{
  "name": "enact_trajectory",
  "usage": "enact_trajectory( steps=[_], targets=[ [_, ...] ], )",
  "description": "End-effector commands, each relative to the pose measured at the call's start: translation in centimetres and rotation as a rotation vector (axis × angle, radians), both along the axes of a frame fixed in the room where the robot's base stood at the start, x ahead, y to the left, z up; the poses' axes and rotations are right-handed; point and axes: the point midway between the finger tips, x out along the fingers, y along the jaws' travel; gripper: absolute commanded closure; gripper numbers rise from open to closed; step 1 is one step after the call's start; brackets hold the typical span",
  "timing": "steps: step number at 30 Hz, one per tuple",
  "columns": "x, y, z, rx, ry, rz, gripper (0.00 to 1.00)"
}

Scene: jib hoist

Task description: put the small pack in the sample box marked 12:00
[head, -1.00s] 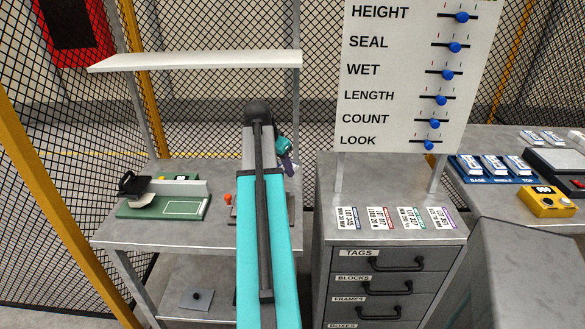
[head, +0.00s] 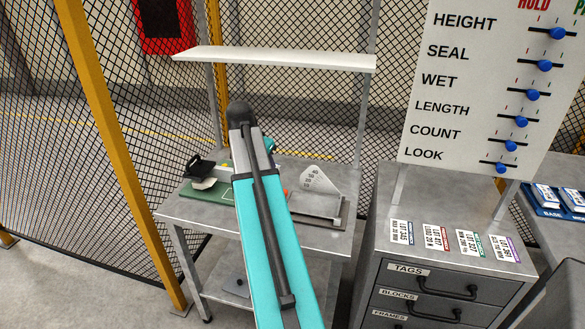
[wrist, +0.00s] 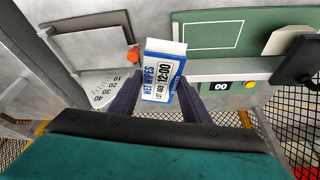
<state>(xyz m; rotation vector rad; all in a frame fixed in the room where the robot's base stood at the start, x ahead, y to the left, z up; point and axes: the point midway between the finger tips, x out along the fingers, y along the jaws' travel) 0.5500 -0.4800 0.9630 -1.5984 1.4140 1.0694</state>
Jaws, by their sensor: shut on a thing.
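The small pack (wrist: 163,75), white and blue with "WET WIPES" and "12:00" on its label, is held between the two dark fingers of my gripper (wrist: 157,98) in the wrist view. The gripper is shut on it, above the metal bench (head: 210,215). In the head view my arm hides the pack and most of the gripper. I cannot make out a sample box marked 12:00 in either view.
On the bench are a green board device (head: 208,190) and a plate with a fan-shaped scale (head: 318,182). A white shelf (head: 275,59) hangs above. At right stand a drawer cabinet (head: 450,270) and a slider board (head: 470,90). Mesh fencing surrounds the bench.

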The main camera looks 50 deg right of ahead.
Motion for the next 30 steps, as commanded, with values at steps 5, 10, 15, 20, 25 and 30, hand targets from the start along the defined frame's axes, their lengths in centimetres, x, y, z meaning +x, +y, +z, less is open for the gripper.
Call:
enact_trajectory(
  steps=[5,10,15,20,25,30],
  targets=[
    [4.0,5.0,0.4,0.000,0.000,0.112,0.83],
    [7.2,9.9,0.7,0.000,0.000,0.220,0.83],
    [10.0,15.2,1.1,0.001,0.000,0.337,0.83],
    [12.1,20.3,1.4,0.002,0.000,0.452,0.83],
    [13.9,26.1,1.7,0.003,0.001,0.589,0.83],
    [15.2,32.1,2.0,0.004,0.001,0.741,0.83]
  ],
)
